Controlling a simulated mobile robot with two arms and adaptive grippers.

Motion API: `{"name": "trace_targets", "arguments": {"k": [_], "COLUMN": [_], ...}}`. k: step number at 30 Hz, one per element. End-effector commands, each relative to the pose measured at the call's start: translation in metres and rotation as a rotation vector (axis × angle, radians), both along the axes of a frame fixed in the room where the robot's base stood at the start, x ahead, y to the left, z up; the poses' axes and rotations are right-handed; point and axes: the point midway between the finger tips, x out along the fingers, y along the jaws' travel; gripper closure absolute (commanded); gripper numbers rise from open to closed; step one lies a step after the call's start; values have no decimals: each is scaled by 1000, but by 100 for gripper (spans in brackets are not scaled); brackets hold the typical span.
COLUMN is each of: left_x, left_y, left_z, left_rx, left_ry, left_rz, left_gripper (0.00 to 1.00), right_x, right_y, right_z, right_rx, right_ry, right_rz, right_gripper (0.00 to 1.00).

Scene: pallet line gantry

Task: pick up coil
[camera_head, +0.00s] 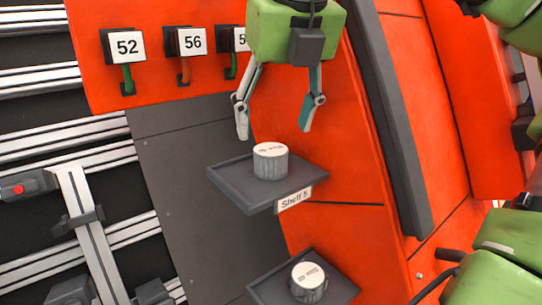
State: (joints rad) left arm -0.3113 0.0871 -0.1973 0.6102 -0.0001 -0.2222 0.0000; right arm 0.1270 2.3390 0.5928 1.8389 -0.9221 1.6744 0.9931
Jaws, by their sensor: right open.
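A short grey cylindrical coil (270,166) with a white marked top stands upright on a dark grey shelf (238,194) labelled "Shelf 5" or similar. A second like coil (308,282) stands on a lower shelf (265,291) near the bottom edge. My right gripper (274,132) points down above the upper coil. Its two fingers are spread apart with nothing between them, and the coil's top appears just below the fingertips. I cannot tell the exact gap. My left gripper does not show.
An orange panel (350,170) stands behind the shelves, with a dark vertical bar (385,130) at right. Number plates 52 (127,46) and 56 (192,41) with hooks hang at upper left. Metal rails (60,82) and a red-button box (22,188) are at left.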

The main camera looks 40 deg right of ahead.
Motion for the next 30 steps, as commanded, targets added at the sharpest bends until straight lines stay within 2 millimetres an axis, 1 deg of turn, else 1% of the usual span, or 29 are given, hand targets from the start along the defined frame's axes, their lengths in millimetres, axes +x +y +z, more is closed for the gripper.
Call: {"name": "trace_targets", "arguments": {"k": [3, 7, 10, 15, 19, 22, 28, 29, 30], "left_x": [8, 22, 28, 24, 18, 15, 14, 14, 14], "left_y": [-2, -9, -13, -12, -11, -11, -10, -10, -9], "left_z": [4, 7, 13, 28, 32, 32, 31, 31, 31], "left_rx": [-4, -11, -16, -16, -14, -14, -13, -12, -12], "left_ry": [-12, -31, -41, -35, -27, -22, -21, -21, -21], "left_rz": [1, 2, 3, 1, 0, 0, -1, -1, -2], "left_gripper": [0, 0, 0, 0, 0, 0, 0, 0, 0], "right_x": [5, 7, 9, 14, 20, 22, 23, 23, 22], "right_y": [-2, -3, -4, -7, -10, -11, -11, -11, -11], "right_z": [-14, -20, -26, -46, -62, -68, -69, -69, -68], "right_rx": [1, 0, 3, 3, 2, 2, 1, 1, 1], "right_ry": [3, 1, 2, 5, 2, -1, -2, -2, -2], "right_rz": [0, 0, 1, 3, 0, -1, -2, -2, -2], "right_gripper": [39, 39, 39, 39, 39, 39, 39, 44, 55]}}
